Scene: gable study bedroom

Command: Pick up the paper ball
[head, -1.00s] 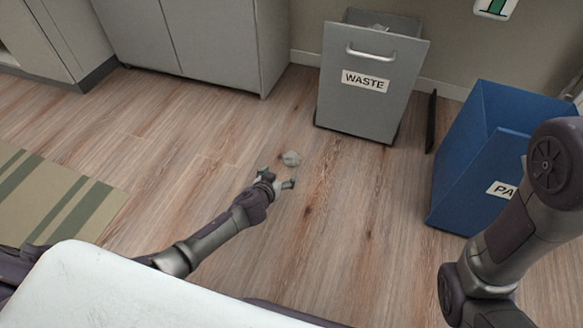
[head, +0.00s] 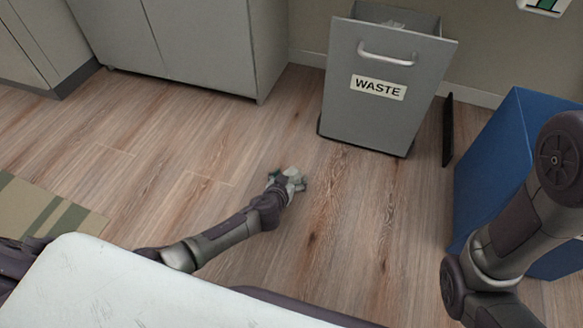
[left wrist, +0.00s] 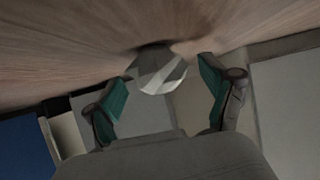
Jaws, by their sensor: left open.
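The paper ball (head: 293,172) is a small crumpled grey-white lump on the wooden floor. My left gripper (head: 287,180) is low over the floor at the ball and partly overlaps it in the head view. In the left wrist view the paper ball (left wrist: 157,70) shows between the two green-padded fingertips of my open left gripper (left wrist: 161,88), with a gap on each side. My right arm shows at the right edge of the head view, but its gripper is out of view.
A grey bin marked WASTE (head: 385,118) stands against the wall beyond the ball. A blue bin (head: 497,150) stands at the right, partly behind my right arm. Grey cabinets (head: 200,45) line the back left, and a striped rug (head: 40,215) lies at left. Floor around the ball is clear.

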